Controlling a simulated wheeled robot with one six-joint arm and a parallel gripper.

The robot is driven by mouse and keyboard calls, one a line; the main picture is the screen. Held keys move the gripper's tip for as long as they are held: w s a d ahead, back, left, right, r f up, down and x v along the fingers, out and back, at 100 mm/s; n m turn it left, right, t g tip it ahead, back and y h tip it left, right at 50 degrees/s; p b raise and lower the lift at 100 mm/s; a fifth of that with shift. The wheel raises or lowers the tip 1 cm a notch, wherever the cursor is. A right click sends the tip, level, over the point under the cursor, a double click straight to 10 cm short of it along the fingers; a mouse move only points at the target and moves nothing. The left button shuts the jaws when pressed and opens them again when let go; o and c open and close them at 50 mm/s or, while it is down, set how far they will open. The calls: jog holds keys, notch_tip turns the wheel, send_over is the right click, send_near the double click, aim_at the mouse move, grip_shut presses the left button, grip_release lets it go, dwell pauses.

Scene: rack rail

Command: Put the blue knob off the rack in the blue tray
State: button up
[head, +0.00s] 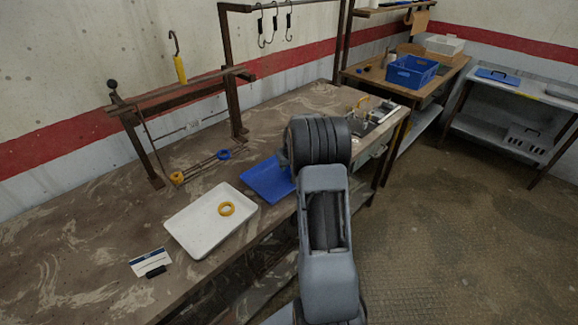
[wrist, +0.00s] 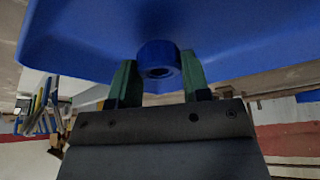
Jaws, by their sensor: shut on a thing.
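The blue knob (wrist: 158,57), a short thick cylinder with a hole in its end, is between the two green fingertips of my gripper (wrist: 158,66) in the wrist view. My gripper is shut on it. The blue tray (wrist: 85,35) fills the background behind the knob there; I cannot tell whether the knob touches it. In the head view the blue tray (head: 262,181) lies on the bench, its right part hidden by my arm. My gripper and the knob are hidden behind my arm in that view.
A white tray (head: 195,228) holding a yellow ring (head: 226,209) lies left of the blue tray. Behind are rods with a blue ring (head: 223,154) and a yellow ring (head: 177,178), below a rusty rack (head: 180,88). A label card (head: 149,262) stands near the front.

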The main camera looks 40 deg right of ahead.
jog(key=shift+f, duration=0.35)
jog(key=shift+f, duration=0.15)
jog(key=o, duration=1)
